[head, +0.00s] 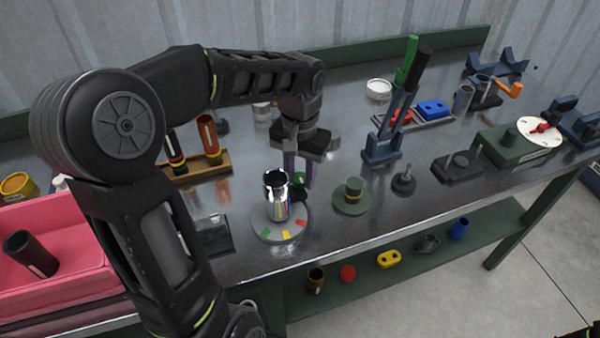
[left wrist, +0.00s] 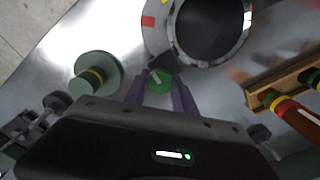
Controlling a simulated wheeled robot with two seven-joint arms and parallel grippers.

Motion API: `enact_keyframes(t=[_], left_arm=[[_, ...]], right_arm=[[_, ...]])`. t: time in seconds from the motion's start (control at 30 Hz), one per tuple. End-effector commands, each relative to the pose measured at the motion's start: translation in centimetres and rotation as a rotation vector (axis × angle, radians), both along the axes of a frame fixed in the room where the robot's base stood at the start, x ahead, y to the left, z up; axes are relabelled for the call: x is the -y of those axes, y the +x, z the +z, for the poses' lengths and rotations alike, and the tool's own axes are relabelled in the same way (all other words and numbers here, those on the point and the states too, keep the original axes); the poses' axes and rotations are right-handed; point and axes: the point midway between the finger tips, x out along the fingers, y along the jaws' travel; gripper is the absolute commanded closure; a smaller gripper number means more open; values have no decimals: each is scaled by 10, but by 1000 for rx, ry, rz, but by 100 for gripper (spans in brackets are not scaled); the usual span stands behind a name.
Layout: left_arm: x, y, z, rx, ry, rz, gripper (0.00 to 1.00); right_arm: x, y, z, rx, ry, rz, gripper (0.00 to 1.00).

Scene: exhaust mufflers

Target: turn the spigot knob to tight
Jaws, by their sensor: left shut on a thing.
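The spigot knob (left wrist: 158,81) is a small green disc with a white pointer mark. In the left wrist view it sits between the two purple fingers of my left gripper (left wrist: 160,95), which is shut on it. In the head view the green knob (head: 299,179) shows beside a shiny chrome cylinder (head: 276,198), and my left gripper (head: 299,170) reaches down to it from above. The cylinder stands upright on a round grey base (head: 266,232) with green, yellow and red marks on its rim. My right gripper is not in view.
A green stepped disc (head: 351,196) stands just right of the knob. A wooden rack (head: 205,166) with dark and orange cylinders lies to the left. A blue stand with tall levers (head: 384,150) and a pink bin (head: 60,225) are farther off. Bare metal tabletop lies between them.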

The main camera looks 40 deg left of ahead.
Motion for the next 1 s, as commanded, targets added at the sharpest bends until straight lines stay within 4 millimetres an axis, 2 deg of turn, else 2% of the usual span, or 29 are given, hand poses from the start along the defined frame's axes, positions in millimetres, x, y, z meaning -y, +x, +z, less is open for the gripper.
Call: enact_keyframes(t=[0.57, 1.0], left_arm=[[0, 0, 1, 1, 0, -61, 100], [0, 0, 2, 1, 0, -366, 100]], right_arm=[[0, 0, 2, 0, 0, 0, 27], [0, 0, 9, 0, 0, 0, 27]])
